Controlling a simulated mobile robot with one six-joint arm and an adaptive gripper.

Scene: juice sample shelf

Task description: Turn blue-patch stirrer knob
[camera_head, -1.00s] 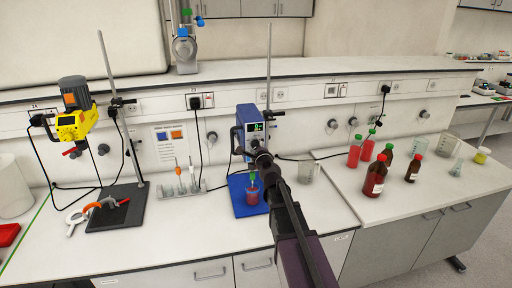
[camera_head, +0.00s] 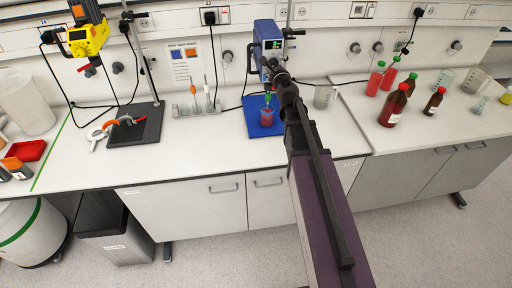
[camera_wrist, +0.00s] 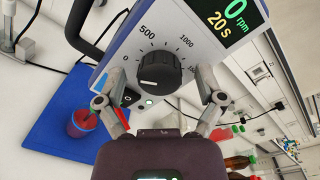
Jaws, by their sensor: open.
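The blue stirrer (camera_head: 267,45) stands at the bench's back, its display lit. In the wrist view its front panel (camera_wrist: 215,38) fills the top, with a black knob (camera_wrist: 160,72) on a dial marked 0, 500, 1000. The display reads 0 rpm and 20 s. My gripper (camera_wrist: 160,85) is open, its fingers on either side of the knob with gaps showing; whether they touch it I cannot tell. In the head view my gripper (camera_head: 275,72) is in front of the stirrer and hides the knob. A cup of red liquid (camera_head: 267,116) stands on the blue mat (camera_head: 256,129) below.
A yellow stirrer (camera_head: 88,40) on a stand is at the left. Red bottles (camera_head: 375,80) and brown bottles (camera_head: 394,106) stand on the right bench. The bench front between the stirrers is mostly clear.

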